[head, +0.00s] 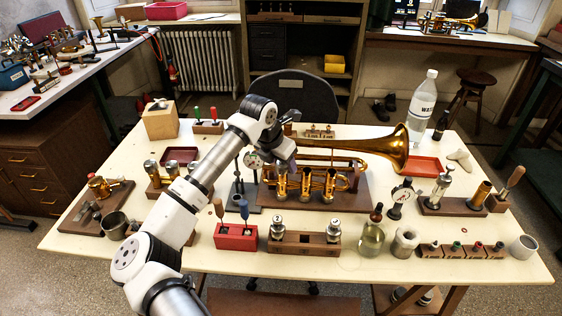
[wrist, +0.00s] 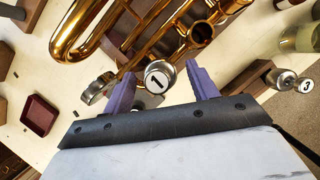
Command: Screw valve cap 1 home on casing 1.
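Valve cap 1 (wrist: 158,79), a silver cap with a black "1" on its top, sits at the end of the row of valve casings in the wrist view. Casing 1 beneath it is mostly hidden there, so I cannot tell how far down the cap sits. My gripper (wrist: 163,72) is open, with one purple finger on each side of the cap and a visible gap to each. The brass horn (head: 380,146) lies on a wooden stand. In the head view my gripper (head: 284,158) is just above the leftmost casing (head: 281,186) and hides its top.
A wooden rack (head: 304,243) in front holds silver valves marked 2 (head: 278,228) and 3 (head: 334,230). A red block (head: 236,238) holds screwdrivers. The other casing (wrist: 201,34) stands close beside the cap. A glass jar (head: 371,240) is at front right.

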